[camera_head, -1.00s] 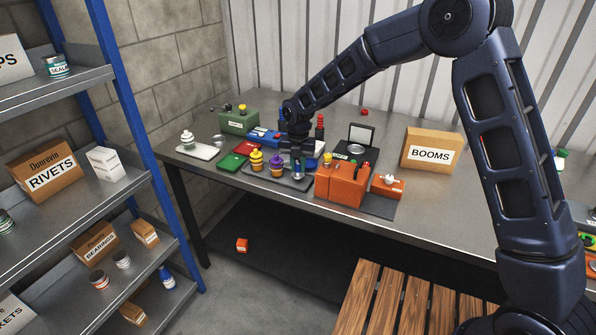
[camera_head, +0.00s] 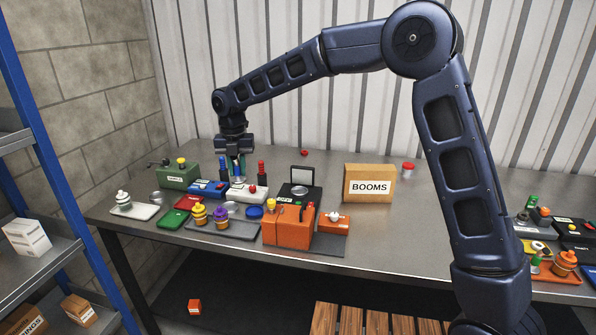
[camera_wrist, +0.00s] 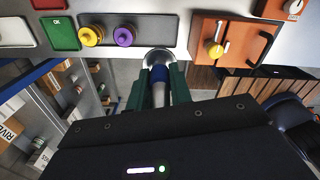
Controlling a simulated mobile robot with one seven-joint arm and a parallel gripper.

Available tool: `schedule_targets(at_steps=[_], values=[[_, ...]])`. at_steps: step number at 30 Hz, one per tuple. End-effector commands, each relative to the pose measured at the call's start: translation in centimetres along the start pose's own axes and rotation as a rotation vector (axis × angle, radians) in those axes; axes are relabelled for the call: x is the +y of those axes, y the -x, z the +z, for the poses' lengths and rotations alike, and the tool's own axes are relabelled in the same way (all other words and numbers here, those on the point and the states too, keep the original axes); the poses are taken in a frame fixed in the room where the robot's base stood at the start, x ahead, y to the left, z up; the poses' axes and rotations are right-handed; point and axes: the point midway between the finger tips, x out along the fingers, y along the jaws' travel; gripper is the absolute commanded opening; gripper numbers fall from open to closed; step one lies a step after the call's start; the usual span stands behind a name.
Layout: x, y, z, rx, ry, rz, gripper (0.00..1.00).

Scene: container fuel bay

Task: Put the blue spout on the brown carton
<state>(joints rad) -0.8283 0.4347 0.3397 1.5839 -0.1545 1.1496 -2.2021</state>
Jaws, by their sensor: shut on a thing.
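A grey tray (camera_head: 208,235) with yellow and purple spouts lies toward the front. A red-capped jar (camera_head: 408,168) stands beside the carton. Bare bench lies right of it.

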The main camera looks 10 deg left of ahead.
Motion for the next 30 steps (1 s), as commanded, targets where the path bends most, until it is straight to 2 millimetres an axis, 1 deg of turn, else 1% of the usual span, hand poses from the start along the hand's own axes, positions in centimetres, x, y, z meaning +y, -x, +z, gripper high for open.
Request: schedule_targets(at_steps=[2, 5, 8, 11, 15, 20, 21, 23, 24, 26, 30], values=[[-0.1, 0.2, 0.1, -0.001, -0.003, 0.001, 0.00], [-0.9, 0.5, 0.9, -0.001, -0.019, 0.001, 0.00], [-2.6, 1.1, 2.4, -0.002, -0.053, 0.001, 0.00], [-5.3, 2.0, 4.6, -0.002, -0.104, 0.000, 0.00], [-9.8, 3.5, 7.7, -0.001, -0.184, -0.001, 0.00], [-15.1, 5.2, 10.8, -0.001, -0.276, -0.002, 0.00], [-16.4, 5.7, 11.5, -0.001, -0.299, -0.002, 0.00], [-18.5, 6.3, 12.5, -0.001, -0.333, -0.002, 0.00], [-19.9, 6.7, 13.1, -0.002, -0.356, -0.002, 0.00], [-22.0, 7.4, 13.9, -0.001, -0.390, -0.003, 0.00], [-26.9, 8.8, 15.6, -0.001, -0.468, -0.004, 0.00]])
